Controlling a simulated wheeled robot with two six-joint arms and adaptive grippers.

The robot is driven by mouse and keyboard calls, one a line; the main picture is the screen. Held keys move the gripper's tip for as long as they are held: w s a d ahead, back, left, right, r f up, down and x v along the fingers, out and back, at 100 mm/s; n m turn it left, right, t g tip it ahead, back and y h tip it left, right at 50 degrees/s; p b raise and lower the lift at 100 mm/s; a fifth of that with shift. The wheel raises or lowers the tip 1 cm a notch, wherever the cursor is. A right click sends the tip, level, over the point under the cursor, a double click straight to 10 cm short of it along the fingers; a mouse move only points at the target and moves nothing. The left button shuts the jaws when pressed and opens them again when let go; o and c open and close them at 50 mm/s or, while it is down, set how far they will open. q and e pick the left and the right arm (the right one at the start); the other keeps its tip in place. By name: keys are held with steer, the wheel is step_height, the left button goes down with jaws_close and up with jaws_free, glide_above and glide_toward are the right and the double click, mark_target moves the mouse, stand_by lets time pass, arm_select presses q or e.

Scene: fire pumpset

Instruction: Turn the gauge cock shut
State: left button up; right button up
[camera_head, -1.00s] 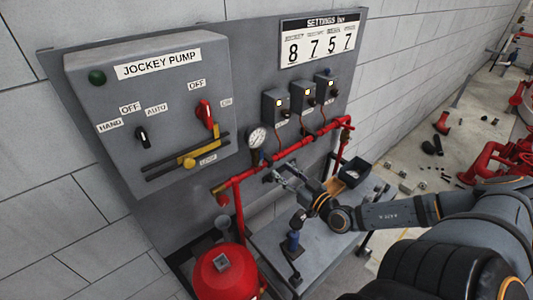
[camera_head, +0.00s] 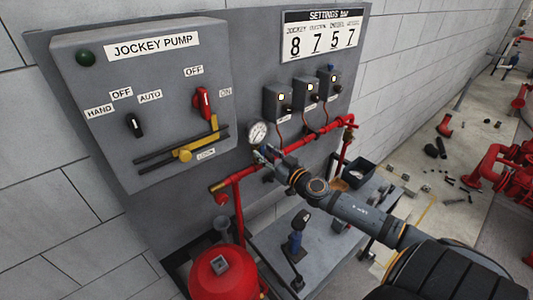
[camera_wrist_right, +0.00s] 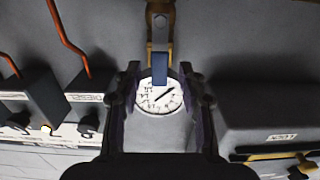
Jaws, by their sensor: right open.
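The round white pressure gauge (camera_head: 258,132) is mounted above the red pipe in the head view, and its dial (camera_wrist_right: 161,98) shows between my fingers in the right wrist view. The gauge cock has a brass body (camera_wrist_right: 160,22) and a blue lever (camera_wrist_right: 160,68) in line with it, reaching over the dial's edge. My right gripper (camera_head: 264,157) is just below the gauge in the head view, hiding the cock there. In the right wrist view its open fingers (camera_wrist_right: 160,78) stand on either side of the blue lever, with gaps to both sides. My left gripper is not in view.
The red pipe (camera_head: 297,143) runs beside my right gripper. The jockey pump panel (camera_head: 150,70) is left, and several small grey boxes (camera_head: 277,103) are right of the gauge. A grey table (camera_head: 268,238) and a red vessel (camera_head: 222,277) stand below.

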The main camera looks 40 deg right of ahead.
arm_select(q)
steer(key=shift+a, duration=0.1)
arm_select(e)
steer(key=shift+c, duration=0.2)
jaws_close()
